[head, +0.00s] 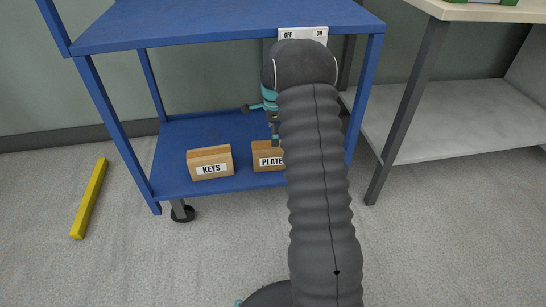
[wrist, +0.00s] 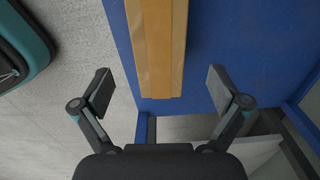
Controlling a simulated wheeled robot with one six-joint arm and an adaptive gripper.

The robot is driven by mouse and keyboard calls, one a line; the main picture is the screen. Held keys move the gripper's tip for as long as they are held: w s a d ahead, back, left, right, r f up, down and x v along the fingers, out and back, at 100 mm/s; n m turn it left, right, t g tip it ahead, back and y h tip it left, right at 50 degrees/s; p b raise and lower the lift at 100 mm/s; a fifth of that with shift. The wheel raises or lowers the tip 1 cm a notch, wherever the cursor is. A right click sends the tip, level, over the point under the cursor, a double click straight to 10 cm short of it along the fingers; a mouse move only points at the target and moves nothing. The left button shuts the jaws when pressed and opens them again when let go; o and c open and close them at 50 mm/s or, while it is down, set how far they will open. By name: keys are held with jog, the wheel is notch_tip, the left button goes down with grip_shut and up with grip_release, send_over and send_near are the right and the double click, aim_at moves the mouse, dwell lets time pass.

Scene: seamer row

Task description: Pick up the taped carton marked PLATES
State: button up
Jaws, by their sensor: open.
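The taped carton marked PLATES (head: 264,149) stands on the lower blue shelf in the head view; my arm hides its right part. My gripper (head: 264,122) is just above and behind its visible part, partly hidden by my arm. In the wrist view my gripper (wrist: 160,90) is open, with one finger on either side of a brown carton with a paler tape strip (wrist: 158,45). Gaps show between the carton and both fingers. Its label does not show there, but its place fits the PLATES carton.
A second carton marked KEYS (head: 210,163) stands to the left on the same lower shelf (head: 175,182). Blue posts bound the cart. A yellow bar (head: 90,198) lies on the floor.

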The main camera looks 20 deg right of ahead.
aim_at(274, 155)
notch_tip(274, 155, down, 11)
jog(key=shift+r+b, duration=0.1)
jog(key=shift+b, duration=0.4)
jog(key=c, duration=1.5)
